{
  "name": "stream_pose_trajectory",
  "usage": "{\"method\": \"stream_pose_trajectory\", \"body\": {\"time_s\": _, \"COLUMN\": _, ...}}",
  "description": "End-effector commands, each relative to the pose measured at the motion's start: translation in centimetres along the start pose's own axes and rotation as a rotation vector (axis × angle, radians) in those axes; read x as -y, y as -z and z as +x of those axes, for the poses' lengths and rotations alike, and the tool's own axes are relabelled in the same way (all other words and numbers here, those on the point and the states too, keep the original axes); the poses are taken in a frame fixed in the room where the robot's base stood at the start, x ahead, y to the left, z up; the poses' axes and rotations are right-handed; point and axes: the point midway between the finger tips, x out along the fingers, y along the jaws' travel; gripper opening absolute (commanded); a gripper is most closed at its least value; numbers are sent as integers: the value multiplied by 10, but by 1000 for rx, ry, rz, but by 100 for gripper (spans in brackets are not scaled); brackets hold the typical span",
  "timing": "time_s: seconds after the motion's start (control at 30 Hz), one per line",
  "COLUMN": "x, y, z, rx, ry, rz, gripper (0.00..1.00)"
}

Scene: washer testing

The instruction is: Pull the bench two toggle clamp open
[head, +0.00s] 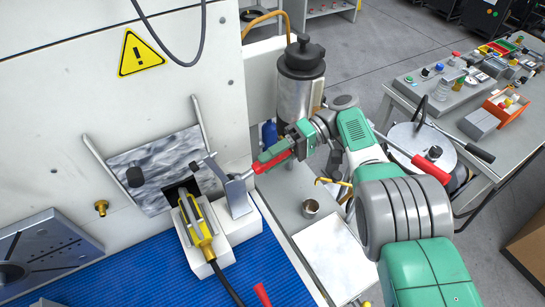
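A grey metal toggle clamp (237,196) stands on a white block in the left middle of the head view. A red handle (265,163) extends from it toward the upper right. My gripper (277,153) is at this handle, reaching in from the right, with a green part lying along its upper side. The handle's outer end is partly hidden by my gripper. The view is too small to tell whether the fingers are shut on it. A yellow connector (200,228) with a black cable sits beside the clamp on the left.
A steel canister (300,85) stands close behind my gripper. A round grey vessel (420,147) with a red-gripped lever (430,171) is right of my arm. A small metal cup (310,208) sits below my gripper. Another bench (415,92) with switches is at right.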

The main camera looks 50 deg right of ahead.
Motion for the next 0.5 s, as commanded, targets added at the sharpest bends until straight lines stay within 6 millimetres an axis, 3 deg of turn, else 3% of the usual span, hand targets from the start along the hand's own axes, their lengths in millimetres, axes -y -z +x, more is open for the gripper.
{"method": "stream_pose_trajectory", "body": {"time_s": 0.17, "x": 4, "y": 1, "z": -1, "rx": 0, "ry": -1, "rz": 0, "gripper": 49}}
{"method": "stream_pose_trajectory", "body": {"time_s": 0.37, "x": 45, "y": 9, "z": -12, "rx": -1, "ry": 0, "rz": -1, "gripper": 49}}
{"method": "stream_pose_trajectory", "body": {"time_s": 0.5, "x": 49, "y": 0, "z": -10, "rx": -1, "ry": 1, "rz": 3, "gripper": 49}}
